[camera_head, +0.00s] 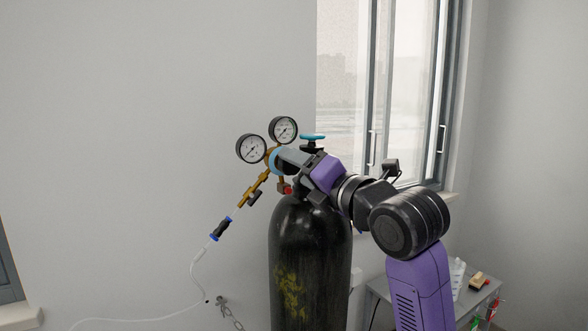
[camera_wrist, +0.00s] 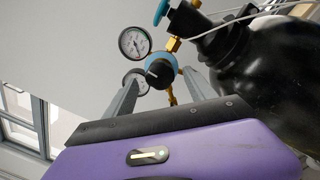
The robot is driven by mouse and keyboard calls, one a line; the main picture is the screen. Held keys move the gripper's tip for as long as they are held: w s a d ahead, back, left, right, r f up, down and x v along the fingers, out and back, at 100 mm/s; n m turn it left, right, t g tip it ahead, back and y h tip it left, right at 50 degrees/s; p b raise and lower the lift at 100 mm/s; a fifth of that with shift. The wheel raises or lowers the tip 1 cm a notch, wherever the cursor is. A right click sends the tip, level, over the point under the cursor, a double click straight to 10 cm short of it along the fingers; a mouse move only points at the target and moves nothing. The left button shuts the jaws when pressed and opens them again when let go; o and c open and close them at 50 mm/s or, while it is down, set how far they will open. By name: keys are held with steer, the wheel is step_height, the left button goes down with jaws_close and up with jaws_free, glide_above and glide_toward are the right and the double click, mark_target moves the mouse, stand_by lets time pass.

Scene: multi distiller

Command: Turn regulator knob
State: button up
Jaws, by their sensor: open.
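The regulator knob (camera_wrist: 159,74) is black with a blue ring around it, in the upper middle of the wrist view. In the head view only part of the blue ring (camera_head: 274,161) shows, and my gripper hides the rest. My gripper (camera_wrist: 161,79) is open, with one grey finger on each side of the knob and visible gaps between. In the head view my gripper (camera_head: 287,159) comes in from the right, its tips at the regulator. Whether either finger touches the knob cannot be told.
Two round gauges (camera_head: 251,149) (camera_head: 283,130) sit just beside the fingers. A blue valve handwheel (camera_head: 312,137) is close above my gripper. The black cylinder (camera_head: 296,255) stands below. A brass fitting with a clear hose (camera_head: 193,270) runs down left. A window is behind; a small table (camera_head: 462,297) stands right.

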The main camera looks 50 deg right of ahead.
steer(key=shift+v, duration=2.35)
